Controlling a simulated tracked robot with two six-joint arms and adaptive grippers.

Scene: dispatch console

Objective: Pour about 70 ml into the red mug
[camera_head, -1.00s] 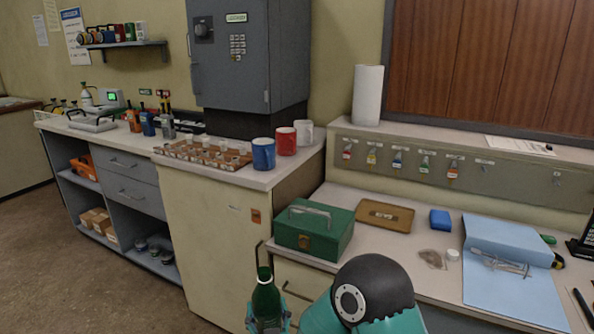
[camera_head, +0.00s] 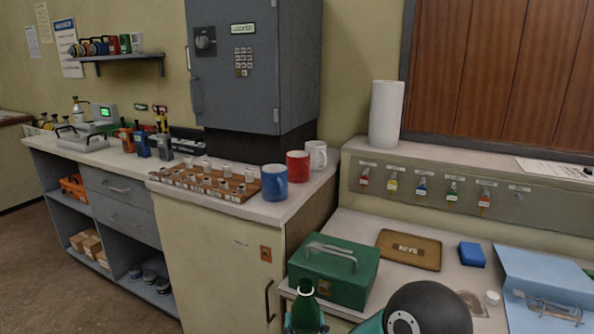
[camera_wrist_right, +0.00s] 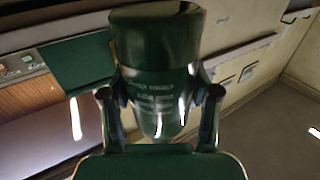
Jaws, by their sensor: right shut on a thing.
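The red mug (camera_head: 298,165) stands upright on the cabinet top, between a blue mug (camera_head: 274,182) in front and a white mug (camera_head: 316,154) behind. A green bottle (camera_head: 305,308) shows at the bottom of the head view, neck up. My right gripper (camera_head: 305,328) is shut on it, low in front of the green cash box. In the right wrist view the bottle (camera_wrist_right: 157,75) fills the middle, between the two fingers of the gripper (camera_wrist_right: 160,110). The liquid level inside the bottle cannot be told. My left gripper is not in view.
A rack of small cups (camera_head: 205,180) lies left of the mugs. The grey wall cabinet (camera_head: 235,70) hangs above and behind. The green cash box (camera_head: 335,270) stands on the lower desk, beside a brown tray (camera_head: 409,250) and a blue box (camera_head: 472,254).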

